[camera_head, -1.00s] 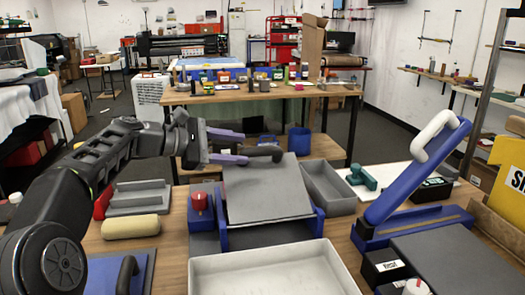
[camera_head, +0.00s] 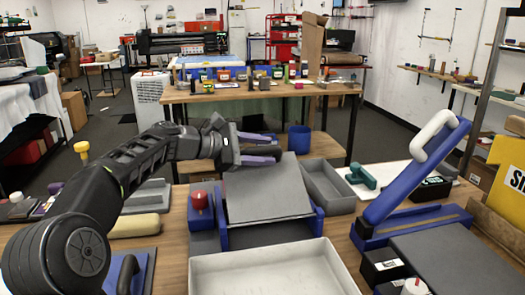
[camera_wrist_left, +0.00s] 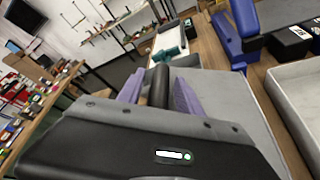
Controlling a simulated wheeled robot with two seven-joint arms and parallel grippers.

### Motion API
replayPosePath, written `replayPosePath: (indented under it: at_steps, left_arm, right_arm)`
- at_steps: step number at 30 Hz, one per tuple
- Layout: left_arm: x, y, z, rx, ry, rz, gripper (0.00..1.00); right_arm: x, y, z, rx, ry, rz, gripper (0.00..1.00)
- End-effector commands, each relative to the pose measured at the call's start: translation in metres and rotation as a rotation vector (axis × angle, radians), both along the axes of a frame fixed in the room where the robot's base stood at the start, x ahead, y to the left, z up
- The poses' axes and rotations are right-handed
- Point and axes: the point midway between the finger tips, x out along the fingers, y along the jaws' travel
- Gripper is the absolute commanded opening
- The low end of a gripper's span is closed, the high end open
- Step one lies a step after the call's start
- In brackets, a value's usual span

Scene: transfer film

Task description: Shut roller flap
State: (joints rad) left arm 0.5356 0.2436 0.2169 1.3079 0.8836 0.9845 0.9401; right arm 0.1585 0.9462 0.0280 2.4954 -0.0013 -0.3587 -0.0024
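A grey flap (camera_head: 262,190) with a blue frame (camera_head: 310,222) stands tilted on the table in the head view, its far edge raised. A dark bar, like a roller or handle, lies at its far edge and shows in the left wrist view (camera_wrist_left: 158,85). My left gripper (camera_head: 276,149) is at this far edge, coming from the left. Its two purple fingers are apart. In the left wrist view (camera_wrist_left: 156,92) the dark bar shows between them; I cannot tell whether they touch it. My right gripper is not in view.
A white tray (camera_head: 270,258) stands in front of the flap and a grey bin (camera_head: 328,181) to its right. A red-topped block (camera_head: 200,200) stands at its left. A blue lever (camera_head: 415,175) with a white handle is raised at the right.

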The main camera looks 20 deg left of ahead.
Motion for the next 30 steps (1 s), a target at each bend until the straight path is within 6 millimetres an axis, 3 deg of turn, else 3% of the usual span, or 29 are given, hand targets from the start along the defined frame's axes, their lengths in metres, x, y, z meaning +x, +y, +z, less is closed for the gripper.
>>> replayPosePath:
  at_steps: [15,30]
  left_arm:
    - [-0.0003,0.0003,0.0,0.0,0.0,0.0,0.0]
    - [-0.0003,0.0004,-0.0002,0.0,0.0,0.0,0.0]
  right_arm:
    - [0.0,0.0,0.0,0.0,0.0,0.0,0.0]
    - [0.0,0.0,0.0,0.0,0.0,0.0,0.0]
